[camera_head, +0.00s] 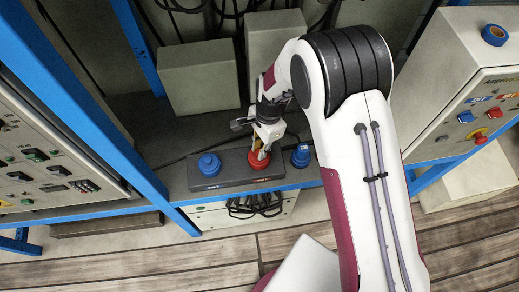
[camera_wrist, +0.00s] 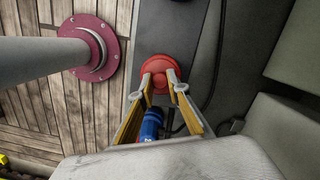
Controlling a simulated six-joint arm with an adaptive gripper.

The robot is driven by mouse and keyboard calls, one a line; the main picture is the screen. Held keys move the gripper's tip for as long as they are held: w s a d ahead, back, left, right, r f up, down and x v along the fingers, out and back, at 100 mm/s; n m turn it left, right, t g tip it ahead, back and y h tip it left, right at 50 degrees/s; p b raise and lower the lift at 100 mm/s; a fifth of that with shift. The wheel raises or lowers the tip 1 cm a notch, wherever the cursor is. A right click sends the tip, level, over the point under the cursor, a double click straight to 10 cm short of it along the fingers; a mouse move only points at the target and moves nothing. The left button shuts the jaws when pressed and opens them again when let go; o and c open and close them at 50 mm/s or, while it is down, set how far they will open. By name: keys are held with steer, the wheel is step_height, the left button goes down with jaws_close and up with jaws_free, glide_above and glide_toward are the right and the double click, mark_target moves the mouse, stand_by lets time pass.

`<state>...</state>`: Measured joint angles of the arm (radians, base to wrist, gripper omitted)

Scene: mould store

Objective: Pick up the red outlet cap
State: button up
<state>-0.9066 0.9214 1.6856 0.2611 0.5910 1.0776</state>
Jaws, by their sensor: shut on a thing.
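In the wrist view the red cap (camera_wrist: 159,70) lies between my fingertips, one on each side. My gripper (camera_head: 261,148) is shut on it from above. The cap's underside is hidden, so I cannot tell whether it is clear of the block.
A blue cap (camera_head: 209,165) stands left of the red one, and another blue item (camera_head: 301,156) stands close on its right. Grey boxes (camera_head: 199,77) stand behind. Control cabinets (camera_head: 42,150) flank the shelf, with blue frame posts (camera_head: 139,47) nearby.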

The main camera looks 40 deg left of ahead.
step_height(320, 180, up, 10)
steer(key=shift+f, duration=0.15)
stand_by(0.5)
steer(key=shift+n, duration=0.3)
stand_by(0.4)
